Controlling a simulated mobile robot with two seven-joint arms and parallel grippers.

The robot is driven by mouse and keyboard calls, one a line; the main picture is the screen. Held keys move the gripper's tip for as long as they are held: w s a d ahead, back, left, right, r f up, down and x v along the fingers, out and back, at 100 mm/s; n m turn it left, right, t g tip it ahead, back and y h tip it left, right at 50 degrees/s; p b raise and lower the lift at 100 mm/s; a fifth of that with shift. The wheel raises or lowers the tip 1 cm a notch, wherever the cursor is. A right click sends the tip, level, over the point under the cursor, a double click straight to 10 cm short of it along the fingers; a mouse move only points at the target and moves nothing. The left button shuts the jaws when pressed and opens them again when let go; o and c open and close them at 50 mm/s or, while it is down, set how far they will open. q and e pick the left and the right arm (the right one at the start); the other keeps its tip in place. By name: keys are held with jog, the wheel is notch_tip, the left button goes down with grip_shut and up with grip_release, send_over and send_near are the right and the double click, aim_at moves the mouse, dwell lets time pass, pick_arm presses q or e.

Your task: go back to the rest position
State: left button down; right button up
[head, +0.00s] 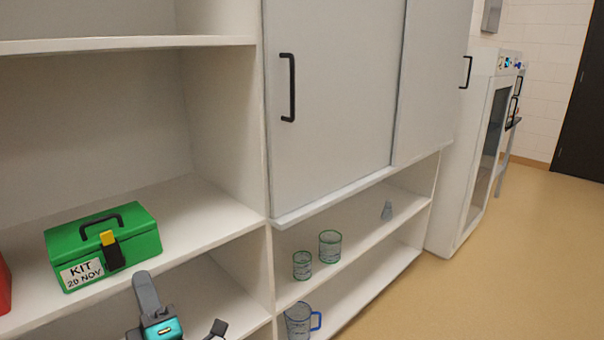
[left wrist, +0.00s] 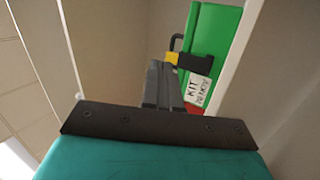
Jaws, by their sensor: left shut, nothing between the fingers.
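My left gripper (head: 146,290) is low in the head view, in front of the shelf unit and just below and right of the green kit box. Its teal body and dark grey fingers show, and the fingers also show in the left wrist view (left wrist: 161,84), shut with nothing between them. The green kit box (head: 140,248) sits upright on the open shelf, with a black handle, a yellow and black latch and a label reading "KIT 20 NOV". It also shows in the left wrist view (left wrist: 214,40), beyond the fingers. My right gripper is not seen.
A red item (head: 4,287) is cut off at the left edge. Sliding cabinet doors (head: 335,90) stand above lower shelves with two glass beakers (head: 330,247) and a jug with a blue handle (head: 298,320). A white glass-fronted cabinet (head: 478,150) is farther right. Floor at right is clear.

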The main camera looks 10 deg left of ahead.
pick_arm(q)
jog(key=s+d+f+m+h+p, duration=0.2)
jog(key=d+f+m+h, duration=0.3)
jog(key=m+h, duration=0.45)
jog(key=s+d+f+m+h+p, duration=0.25)
jog(key=d+m+h, duration=0.45)
jog(key=m, duration=0.4)
jog(key=s+d+f+m+g+h+p, duration=0.1)
jog(key=s+f+m+g+h, duration=0.1)
jog(key=s+f+m+g, duration=0.4)
jog(key=s+f+m, duration=0.1)
jog(key=s+f, duration=0.3)
jog(key=shift+f+g, duration=0.15)
jog(key=shift+g, duration=0.15)
